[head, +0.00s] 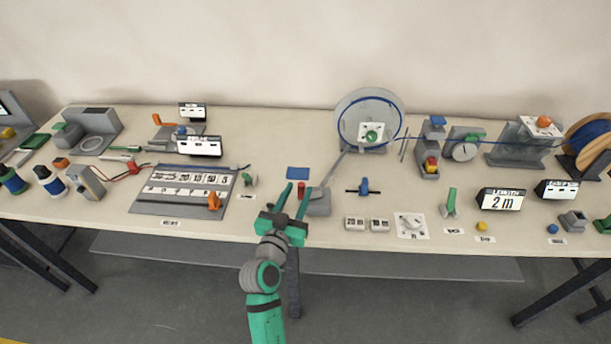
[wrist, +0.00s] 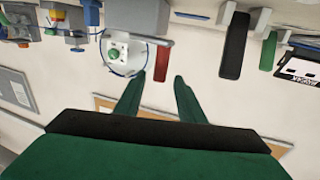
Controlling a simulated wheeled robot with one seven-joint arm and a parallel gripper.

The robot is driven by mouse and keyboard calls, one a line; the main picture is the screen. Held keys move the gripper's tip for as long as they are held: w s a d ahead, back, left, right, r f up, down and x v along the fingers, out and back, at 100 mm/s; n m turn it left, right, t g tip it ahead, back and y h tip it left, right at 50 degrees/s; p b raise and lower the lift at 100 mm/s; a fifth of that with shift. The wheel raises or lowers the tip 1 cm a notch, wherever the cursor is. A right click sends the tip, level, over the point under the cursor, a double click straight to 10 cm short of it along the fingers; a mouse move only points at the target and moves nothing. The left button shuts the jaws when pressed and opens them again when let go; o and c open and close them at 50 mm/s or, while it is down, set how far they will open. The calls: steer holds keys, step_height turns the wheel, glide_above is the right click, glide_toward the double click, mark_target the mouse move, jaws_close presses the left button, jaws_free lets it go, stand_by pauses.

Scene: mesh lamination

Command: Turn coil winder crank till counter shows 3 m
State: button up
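The coil winder looks to be the upright clear disc (head: 347,107) with a blue coil around its rim. A white plate with a green knob (head: 372,136) sits on its face; the knob also shows in the wrist view (wrist: 114,52). I cannot tell for certain which part is the crank. The counter (head: 502,201) reads 2 m. My gripper (head: 298,186) is open, left of and in front of the disc.
A grey block (head: 318,203) with a slanted bar stands right of my gripper. A blue line runs right from the disc past several fixtures to a blue spool (head: 590,140). A grey numbered board (head: 190,180) lies left. A blue pad (head: 298,173) lies behind my gripper.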

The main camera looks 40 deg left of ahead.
steer(key=x, duration=0.7)
steer(key=shift+w, duration=0.2)
jaws_close()
